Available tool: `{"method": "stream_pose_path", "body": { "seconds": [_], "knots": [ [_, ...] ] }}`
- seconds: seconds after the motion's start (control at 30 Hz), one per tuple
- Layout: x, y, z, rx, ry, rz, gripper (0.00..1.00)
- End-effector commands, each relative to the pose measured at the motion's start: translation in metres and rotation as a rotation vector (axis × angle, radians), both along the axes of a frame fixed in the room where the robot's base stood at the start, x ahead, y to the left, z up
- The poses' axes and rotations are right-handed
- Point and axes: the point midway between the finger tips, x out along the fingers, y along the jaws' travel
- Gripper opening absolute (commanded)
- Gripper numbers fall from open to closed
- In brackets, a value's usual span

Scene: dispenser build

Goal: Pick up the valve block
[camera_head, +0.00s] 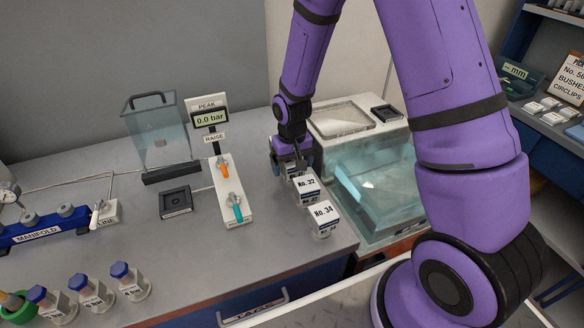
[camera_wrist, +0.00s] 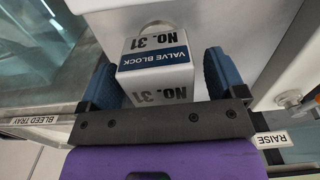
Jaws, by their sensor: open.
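In the wrist view a white valve block (camera_wrist: 157,57) marked "No. 31" with a blue "VALVE BLOCK" label sits between the two blue fingers of my gripper (camera_wrist: 158,75). The fingers are open, one on each side of it; a gap shows at least on the right, and I cannot tell whether the left one touches. In the head view my gripper (camera_head: 290,158) is low over the bench, behind the blocks marked No. 32 (camera_head: 306,186) and No. 34 (camera_head: 323,213). My gripper mostly hides the No. 31 block there.
A clear-walled bleed tray (camera_head: 375,190) stands just right of the blocks. The gauge stand (camera_head: 230,193) with orange and teal levers is to the left. A clear shield (camera_head: 160,135), the manifold (camera_head: 38,230) and several blue-capped bottles (camera_head: 130,282) are farther left. The front middle of the bench is clear.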

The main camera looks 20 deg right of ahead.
Motion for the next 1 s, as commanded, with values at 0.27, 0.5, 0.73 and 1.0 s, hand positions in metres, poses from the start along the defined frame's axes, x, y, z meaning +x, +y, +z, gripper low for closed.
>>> {"method": "stream_pose_path", "body": {
  "seconds": [0.27, 0.5, 0.73, 1.0],
  "knots": [
    [0.0, 0.0, -0.022, 0.0, -0.001, 0.0, 0.89],
    [0.0, 0.0, -0.022, 0.0, -0.001, 0.0, 0.82],
    [0.0, 0.0, -0.022, 0.0, -0.001, 0.0, 0.3],
    [0.001, 0.0, -0.021, 0.0, -0.002, 0.0, 0.17]
  ]
}}
